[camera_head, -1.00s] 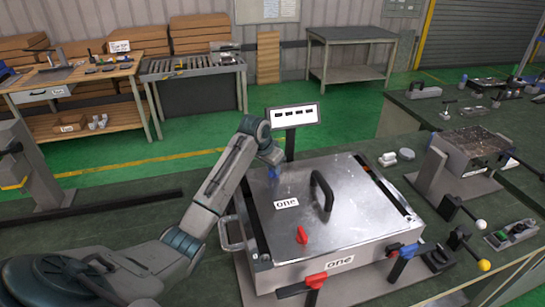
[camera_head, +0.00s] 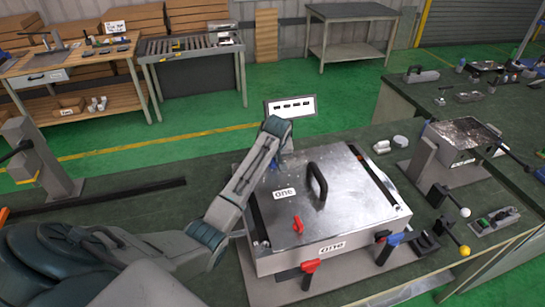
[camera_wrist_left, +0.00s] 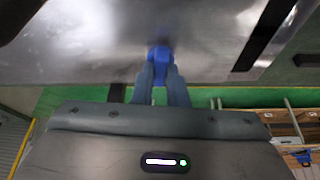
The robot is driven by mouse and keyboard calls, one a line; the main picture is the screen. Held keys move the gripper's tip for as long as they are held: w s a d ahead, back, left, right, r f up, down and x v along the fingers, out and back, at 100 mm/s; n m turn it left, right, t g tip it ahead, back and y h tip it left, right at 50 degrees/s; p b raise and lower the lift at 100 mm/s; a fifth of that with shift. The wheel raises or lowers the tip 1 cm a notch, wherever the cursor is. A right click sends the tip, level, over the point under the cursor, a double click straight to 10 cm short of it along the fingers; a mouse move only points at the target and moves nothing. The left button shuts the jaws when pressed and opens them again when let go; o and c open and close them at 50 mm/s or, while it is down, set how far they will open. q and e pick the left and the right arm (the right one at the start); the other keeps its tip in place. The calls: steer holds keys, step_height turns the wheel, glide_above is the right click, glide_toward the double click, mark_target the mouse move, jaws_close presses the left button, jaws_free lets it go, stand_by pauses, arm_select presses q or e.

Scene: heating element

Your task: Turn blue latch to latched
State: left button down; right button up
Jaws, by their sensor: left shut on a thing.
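A metal box (camera_head: 340,220) labelled "one" has a silvery lid with a black handle (camera_head: 317,182). A blue latch (camera_wrist_left: 160,59) at the lid's far edge shows in the left wrist view between the fingertips of my left gripper (camera_wrist_left: 161,76). My left gripper (camera_head: 275,163) is shut on it at the lid's back left in the head view, where the wrist hides most of the latch. A red latch (camera_head: 298,225) sits on the lid's front left. The blue latch's exact angle is unclear. My right gripper is not in view.
A red-handled clamp (camera_head: 311,266) and a blue-handled clamp (camera_head: 392,239) stand at the box's front. A small display (camera_head: 290,107) stands behind it. To the right are a metal fixture (camera_head: 462,140) and levers with white and yellow knobs. The bench left of the box is mostly clear.

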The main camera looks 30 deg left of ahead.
arm_select(q)
steer(key=shift+r+n, duration=0.1)
steer(key=shift+n, duration=0.5)
steer(key=shift+n+y, duration=0.3)
steer(key=c, duration=1.4)
jaws_free()
steer(key=shift+c, duration=0.2)
steer(key=shift+d, duration=0.1)
steer(key=shift+r, duration=0.1)
steer(key=shift+s+d+r+b, duration=0.1)
steer(key=shift+d+r+b, duration=0.05)
steer(key=shift+r+b, duration=0.2)
steer(key=b+v, duration=0.3)
steer(key=v, duration=0.7)
